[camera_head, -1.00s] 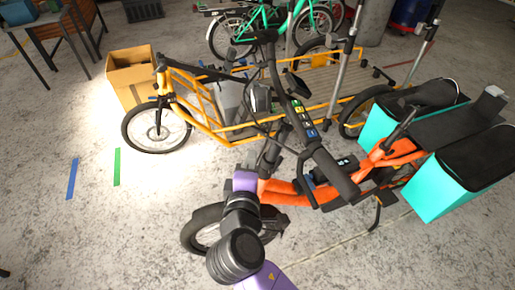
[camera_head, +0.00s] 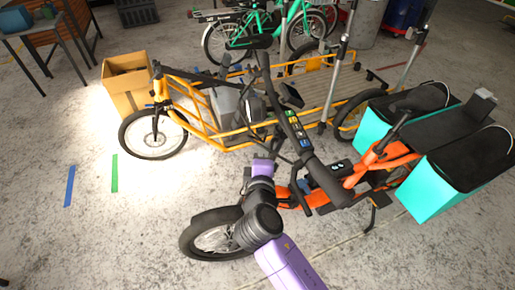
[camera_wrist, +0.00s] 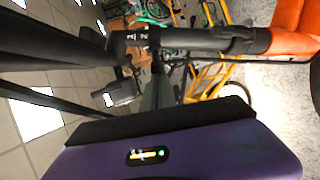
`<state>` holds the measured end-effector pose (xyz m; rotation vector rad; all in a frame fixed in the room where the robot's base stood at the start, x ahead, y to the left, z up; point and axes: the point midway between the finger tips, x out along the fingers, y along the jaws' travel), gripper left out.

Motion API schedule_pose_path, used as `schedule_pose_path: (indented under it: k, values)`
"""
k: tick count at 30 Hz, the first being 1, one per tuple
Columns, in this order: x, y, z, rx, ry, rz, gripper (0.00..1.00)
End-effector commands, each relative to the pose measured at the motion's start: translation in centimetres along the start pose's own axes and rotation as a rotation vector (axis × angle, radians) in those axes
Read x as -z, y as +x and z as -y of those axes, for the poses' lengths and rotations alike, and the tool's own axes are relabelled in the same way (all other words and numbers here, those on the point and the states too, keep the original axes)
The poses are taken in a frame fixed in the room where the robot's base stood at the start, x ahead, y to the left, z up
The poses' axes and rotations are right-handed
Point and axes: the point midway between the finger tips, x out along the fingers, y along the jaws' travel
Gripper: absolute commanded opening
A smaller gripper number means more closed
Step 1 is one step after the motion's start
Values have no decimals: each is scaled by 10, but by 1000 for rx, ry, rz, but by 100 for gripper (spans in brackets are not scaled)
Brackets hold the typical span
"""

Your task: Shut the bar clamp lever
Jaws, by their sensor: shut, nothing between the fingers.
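The orange cargo bike (camera_head: 362,171) stands in the middle of the head view, with its black handlebar (camera_head: 318,166) slanting across it. In the wrist view its black stem (camera_wrist: 185,38), with white numerals, crosses the upper middle and meets orange frame (camera_wrist: 294,30) at right. A black clamp-like part (camera_wrist: 238,40) sits around the stem; I cannot tell for sure whether it is the clamp lever. My gripper (camera_wrist: 157,88) is shut and empty, its fingers pointing at the stem from just below. Contact is unclear. In the head view my purple hand shows left of the handlebar; the fingers are hidden.
A small black display box (camera_wrist: 118,94) is left of my fingers. Black bars fill the wrist view's left side. In the head view, a yellow cargo bike (camera_head: 236,134) stands behind, teal panniers (camera_head: 432,190) hang at right, and open floor (camera_head: 110,235) lies at left.

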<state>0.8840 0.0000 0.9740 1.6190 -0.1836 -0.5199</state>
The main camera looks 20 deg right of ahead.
Motion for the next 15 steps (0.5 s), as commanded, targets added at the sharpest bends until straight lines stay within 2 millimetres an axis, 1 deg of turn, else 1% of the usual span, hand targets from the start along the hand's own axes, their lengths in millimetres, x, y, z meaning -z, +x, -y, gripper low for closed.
schedule_pose_path:
  k: [10, 15]
  values:
    - [-3, -1, 1, 1, 0, 1, 0]
    - [-23, -8, 7, 3, -1, 2, 0]
